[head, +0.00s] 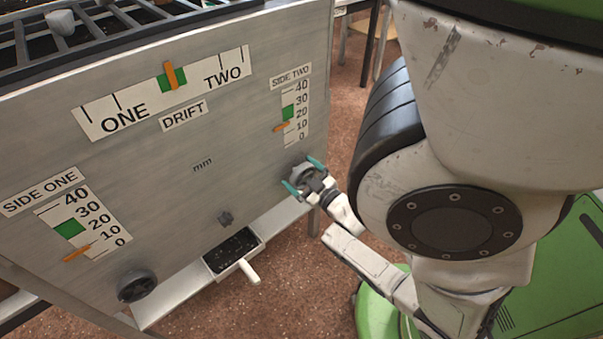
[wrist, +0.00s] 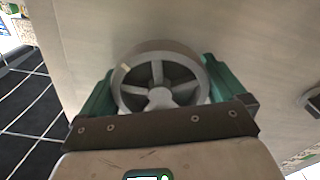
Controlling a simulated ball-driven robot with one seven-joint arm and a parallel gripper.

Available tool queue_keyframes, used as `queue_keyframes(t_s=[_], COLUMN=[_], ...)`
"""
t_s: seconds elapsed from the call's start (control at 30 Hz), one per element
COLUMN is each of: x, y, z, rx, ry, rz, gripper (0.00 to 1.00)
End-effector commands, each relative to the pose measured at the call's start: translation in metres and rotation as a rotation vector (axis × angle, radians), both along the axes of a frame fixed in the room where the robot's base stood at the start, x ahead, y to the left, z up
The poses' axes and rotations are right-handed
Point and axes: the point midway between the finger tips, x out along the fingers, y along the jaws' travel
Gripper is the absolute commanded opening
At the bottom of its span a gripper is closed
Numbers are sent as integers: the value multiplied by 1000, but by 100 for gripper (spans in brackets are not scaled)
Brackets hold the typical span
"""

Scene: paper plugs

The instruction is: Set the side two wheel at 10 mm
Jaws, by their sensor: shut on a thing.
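The side two wheel (head: 299,171) is a grey spoked handwheel low on the right part of the metal panel. My gripper (head: 305,178), with teal fingers, is shut around its rim; in the wrist view the wheel (wrist: 160,92) sits between both fingers. A pale mark shows on its rim at upper left. The side two scale (head: 296,120) runs from 0 to 40. Its orange pointer (head: 280,127) stands a little above 10, as far as I can tell. The green block (head: 288,112) is above the pointer.
A dark wheel (head: 137,286) is at lower left. The drift pointer (head: 170,75) lies over its green block.

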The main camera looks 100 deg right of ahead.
Motion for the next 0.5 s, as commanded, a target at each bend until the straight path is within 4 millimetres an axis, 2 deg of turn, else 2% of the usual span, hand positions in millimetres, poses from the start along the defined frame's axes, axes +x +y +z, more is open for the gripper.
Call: queue_keyframes(t_s=[0.5], x=[-2], y=[0], z=[-2], rx=[125], ry=[-161], rz=[-2], gripper=[67])
